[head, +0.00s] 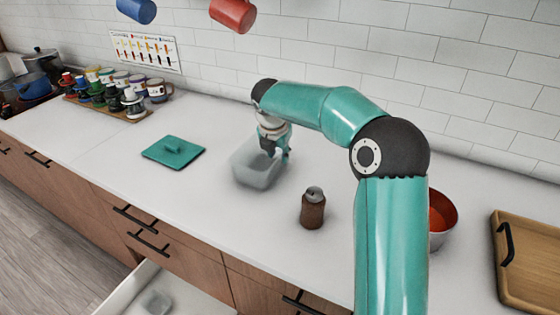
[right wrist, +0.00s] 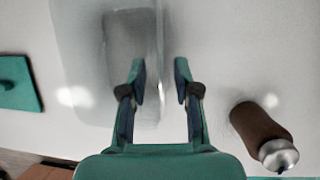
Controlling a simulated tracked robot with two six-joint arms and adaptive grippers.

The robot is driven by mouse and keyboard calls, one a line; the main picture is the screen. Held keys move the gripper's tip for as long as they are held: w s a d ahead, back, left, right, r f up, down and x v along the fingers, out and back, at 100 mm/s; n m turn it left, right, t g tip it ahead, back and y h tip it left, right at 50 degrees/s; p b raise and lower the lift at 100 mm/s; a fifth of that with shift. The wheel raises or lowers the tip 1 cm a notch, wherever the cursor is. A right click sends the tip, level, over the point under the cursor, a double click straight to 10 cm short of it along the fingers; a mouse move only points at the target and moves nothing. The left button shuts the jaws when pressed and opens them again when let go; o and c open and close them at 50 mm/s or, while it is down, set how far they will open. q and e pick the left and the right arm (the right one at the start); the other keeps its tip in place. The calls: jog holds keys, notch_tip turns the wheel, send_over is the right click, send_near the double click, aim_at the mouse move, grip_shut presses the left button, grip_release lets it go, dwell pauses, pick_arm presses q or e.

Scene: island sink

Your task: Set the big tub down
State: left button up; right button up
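The big tub (head: 255,170), a clear, frosted open box, appears upright on the white counter, left of the brown shaker. In the right wrist view the tub (right wrist: 85,60) fills the upper left, its right wall running up between my fingers. My right gripper (head: 277,150) reaches down at the tub's right rim. In the right wrist view my right gripper (right wrist: 160,82) has its fingertips apart, one on each side of that wall, with gaps visible. My left gripper is not in view.
A teal lid (head: 173,151) lies left of the tub. The brown shaker (head: 313,209) stands front right. A red-orange bowl (head: 441,215) and wooden tray (head: 527,258) are at right, mugs and bottles (head: 110,88) back left. An open drawer (head: 165,292) holds a small clear container.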

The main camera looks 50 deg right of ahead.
jog(key=shift+v, duration=2.6)
